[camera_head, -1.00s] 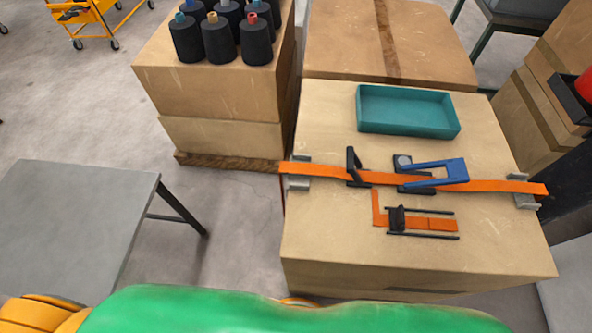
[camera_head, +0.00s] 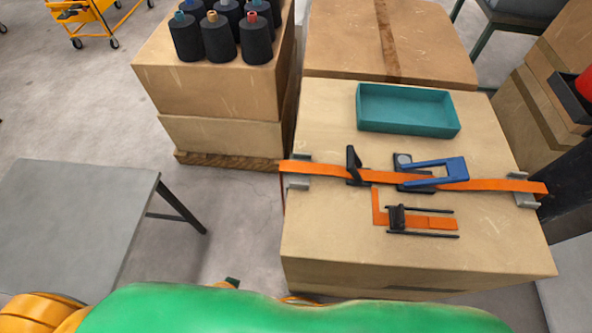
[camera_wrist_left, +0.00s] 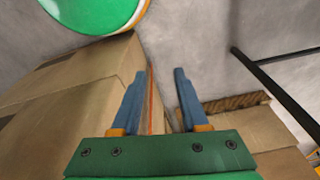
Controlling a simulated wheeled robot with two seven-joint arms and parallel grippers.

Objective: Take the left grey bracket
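The left grey bracket (camera_head: 299,181) sits at the left edge of the near cardboard box top, with the orange strap (camera_head: 330,172) running across it. A second grey bracket (camera_head: 524,192) is at the box's right edge. My left gripper (camera_wrist_left: 165,70) shows in the left wrist view with its two blue fingers apart and nothing between them. It is beside the cardboard box, apart from the bracket, which I cannot make out in that view. My right gripper is out of view.
On the box (camera_head: 330,240) are a teal tray (camera_head: 408,129), a blue-handled tool (camera_head: 440,172) and a black buckle (camera_head: 397,218). Cartons with black spools (camera_head: 221,40) stand behind left. A grey table (camera_head: 75,220) is at left, with open floor between it and the box.

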